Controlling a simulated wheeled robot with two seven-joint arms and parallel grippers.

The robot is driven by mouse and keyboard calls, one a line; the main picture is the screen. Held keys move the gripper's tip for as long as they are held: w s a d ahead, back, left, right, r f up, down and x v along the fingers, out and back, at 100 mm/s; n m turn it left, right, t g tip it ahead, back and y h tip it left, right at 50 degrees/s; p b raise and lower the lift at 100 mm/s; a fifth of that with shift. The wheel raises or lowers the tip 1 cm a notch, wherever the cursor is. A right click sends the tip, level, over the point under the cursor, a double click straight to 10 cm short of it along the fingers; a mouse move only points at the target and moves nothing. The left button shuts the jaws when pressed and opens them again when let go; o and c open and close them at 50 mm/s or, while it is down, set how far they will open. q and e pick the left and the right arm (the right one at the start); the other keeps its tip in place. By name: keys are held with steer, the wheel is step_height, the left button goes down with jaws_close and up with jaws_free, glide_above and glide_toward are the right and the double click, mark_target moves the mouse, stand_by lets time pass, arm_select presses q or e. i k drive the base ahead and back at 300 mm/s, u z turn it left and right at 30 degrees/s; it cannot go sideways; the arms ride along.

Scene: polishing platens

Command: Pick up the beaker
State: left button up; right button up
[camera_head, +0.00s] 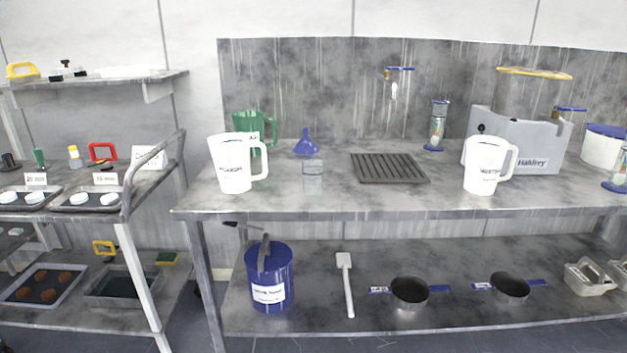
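A small clear glass beaker (313,178) stands upright on the metal bench top, near its front edge. It stands in front of a blue funnel (306,145) and to the right of a white jug (232,165). No gripper of mine shows in the head view.
The bench (400,205) also holds a green jug (262,125), a dark ribbed tray (389,168), a second white jug (484,165) and a grey machine (540,145). The shelf below holds a blue bucket (270,280) and pans (410,291).

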mark_target(312, 170)
steer(key=z, duration=0.5)
steer(key=k, duration=0.6)
steer(key=z, duration=0.3)
steer(key=i, duration=1.5)
steer(key=u, duration=0.95)
